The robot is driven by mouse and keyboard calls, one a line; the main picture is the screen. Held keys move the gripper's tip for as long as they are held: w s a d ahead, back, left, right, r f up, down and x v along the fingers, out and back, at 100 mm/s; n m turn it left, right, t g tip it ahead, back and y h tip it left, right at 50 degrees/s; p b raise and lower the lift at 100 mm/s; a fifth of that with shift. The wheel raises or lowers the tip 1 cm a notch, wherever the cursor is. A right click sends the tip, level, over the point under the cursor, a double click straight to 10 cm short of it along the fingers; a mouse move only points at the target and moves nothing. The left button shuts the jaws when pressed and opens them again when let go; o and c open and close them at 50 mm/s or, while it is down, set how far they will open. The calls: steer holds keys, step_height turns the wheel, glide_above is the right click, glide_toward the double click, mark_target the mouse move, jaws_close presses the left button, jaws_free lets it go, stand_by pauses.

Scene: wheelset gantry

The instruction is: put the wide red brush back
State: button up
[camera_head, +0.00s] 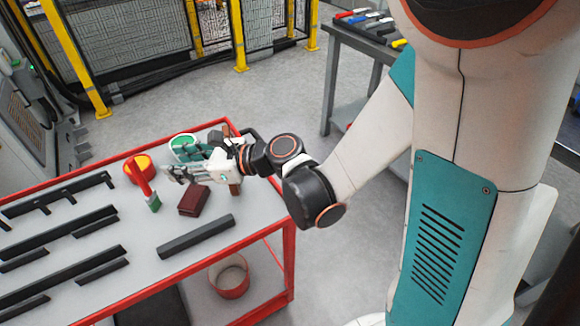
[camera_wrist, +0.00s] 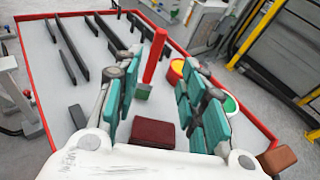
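A brush with a red handle (camera_head: 140,178) stands handle up on the red-rimmed table (camera_head: 262,224), its green end (camera_head: 153,204) at the tabletop. In the wrist view, its red handle (camera_wrist: 155,57) and green end (camera_wrist: 143,91) show beyond and between my fingers. My gripper (camera_head: 172,176) is open and empty, to the right of the brush in the head view and apart from it. In the wrist view, its teal-padded fingers (camera_wrist: 162,95) are spread wide. A dark red block (camera_head: 194,201) lies close by; it also shows between the fingers in the wrist view (camera_wrist: 153,133).
A red tub with yellow inside (camera_head: 146,163) stands just behind the brush. A white-and-green bowl (camera_head: 184,143) is partly hidden by my gripper. Several dark bars (camera_head: 60,232) lie at left, another (camera_head: 196,236) in front. A second table (camera_head: 350,42) holds tools.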

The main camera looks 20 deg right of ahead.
steer(key=s+d+r+n+h, duration=0.1)
steer(key=s+d+n+h, duration=0.5)
steer(key=d+n, duration=0.5)
steer(key=s+d+r+n+h, duration=0.2)
steer(key=s+d+n+h, duration=0.4)
steer(key=s+d+n, duration=0.4)
steer(key=d+n, duration=0.2)
steer(key=d, duration=0.1)
steer(key=shift+d+n+g+h, duration=0.15)
steer(key=shift+n+g+h, duration=0.15)
steer(key=shift+g+h, duration=0.1)
